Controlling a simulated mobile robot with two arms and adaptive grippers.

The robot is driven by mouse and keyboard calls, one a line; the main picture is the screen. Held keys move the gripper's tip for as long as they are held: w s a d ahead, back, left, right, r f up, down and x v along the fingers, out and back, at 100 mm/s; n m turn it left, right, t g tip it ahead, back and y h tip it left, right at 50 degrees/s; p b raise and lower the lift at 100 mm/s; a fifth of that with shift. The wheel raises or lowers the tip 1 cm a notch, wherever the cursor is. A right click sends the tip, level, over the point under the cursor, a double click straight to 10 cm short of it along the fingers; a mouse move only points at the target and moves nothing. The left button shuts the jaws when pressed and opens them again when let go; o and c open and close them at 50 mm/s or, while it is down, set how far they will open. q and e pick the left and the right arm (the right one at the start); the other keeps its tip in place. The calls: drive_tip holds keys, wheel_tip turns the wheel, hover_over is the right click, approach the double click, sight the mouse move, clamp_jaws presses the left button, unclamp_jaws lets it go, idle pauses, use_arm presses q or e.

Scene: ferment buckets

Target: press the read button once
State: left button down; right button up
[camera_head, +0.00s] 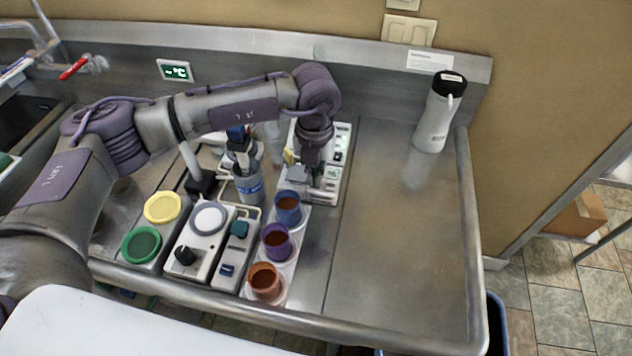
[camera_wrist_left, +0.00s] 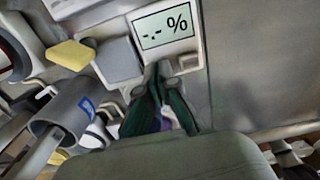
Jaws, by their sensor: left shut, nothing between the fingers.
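A white instrument (camera_head: 341,134) stands on the steel counter below my left forearm. In the left wrist view its display (camera_wrist_left: 164,27) reads "-.- %". Just below the display, a pale raised part (camera_wrist_left: 184,64) looks like a button; I see no label on it. My left gripper (camera_head: 317,190) reaches down over the instrument's near part. In the left wrist view its fingertips (camera_wrist_left: 157,72) are shut and empty, just left of the pale part. I cannot tell whether they touch the instrument. My right gripper is not in view.
Blue (camera_head: 289,209), purple (camera_head: 277,242) and orange (camera_head: 264,283) cups line up in front of the instrument. A white device with a knob (camera_head: 185,255) and a bottle (camera_head: 249,186) stand left. A white flask (camera_head: 436,118) stands back right.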

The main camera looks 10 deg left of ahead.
use_arm(q)
drive_tip(key=shift+f, duration=0.3)
drive_tip(key=shift+r, duration=0.15)
drive_tip(key=shift+r+p, duration=0.75)
drive_tip(key=shift+r, duration=0.8)
drive_tip(key=shift+r+p, duration=0.65)
drive_tip(key=shift+r, duration=0.7)
